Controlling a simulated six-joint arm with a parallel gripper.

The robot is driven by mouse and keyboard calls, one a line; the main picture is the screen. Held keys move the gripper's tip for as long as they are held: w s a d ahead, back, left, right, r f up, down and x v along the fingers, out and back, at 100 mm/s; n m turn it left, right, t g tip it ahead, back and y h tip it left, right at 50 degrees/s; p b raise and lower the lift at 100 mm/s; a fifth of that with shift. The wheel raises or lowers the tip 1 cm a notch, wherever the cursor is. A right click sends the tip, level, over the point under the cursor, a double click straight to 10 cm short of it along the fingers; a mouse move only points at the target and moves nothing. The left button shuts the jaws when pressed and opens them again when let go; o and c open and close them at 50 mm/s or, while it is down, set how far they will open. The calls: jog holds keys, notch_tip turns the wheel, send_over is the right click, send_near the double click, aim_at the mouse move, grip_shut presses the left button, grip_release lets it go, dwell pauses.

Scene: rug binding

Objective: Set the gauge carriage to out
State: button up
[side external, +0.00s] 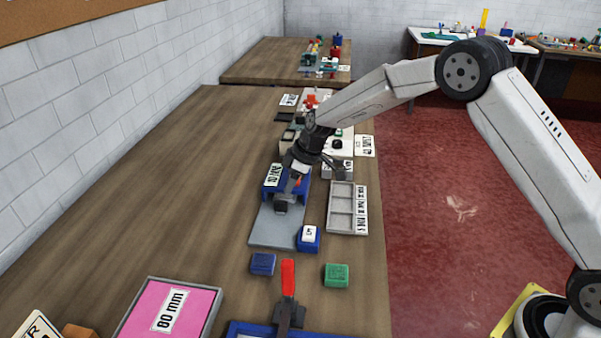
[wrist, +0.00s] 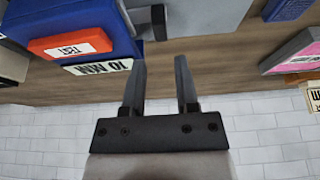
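The gauge appears to be the blue block (side external: 270,194) with a 10 MM label, at the far end of a flat grey plate (side external: 272,228). A dark and grey piece (side external: 281,204), perhaps the carriage, sits in front of the block. In the wrist view the blue block (wrist: 110,15) has a red TEST tab (wrist: 70,44). Beside it are a grey body (wrist: 190,15) and a small black wheel or knob (wrist: 158,22). My gripper (wrist: 162,62) is open, with nothing between its fingers. Contact with the gauge cannot be told. The carriage's setting is not readable.
A grey compartment tray (side external: 341,210) stands right of the gauge. A blue block marked 5 (side external: 309,238), a plain blue block (side external: 263,264) and a green block (side external: 337,275) lie nearer. A red-handled clamp (side external: 288,280) and pink 80 mm tray (side external: 168,310) are in front.

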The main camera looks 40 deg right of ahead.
aim_at(281, 202)
jog(key=shift+x, duration=3.75)
grip_shut()
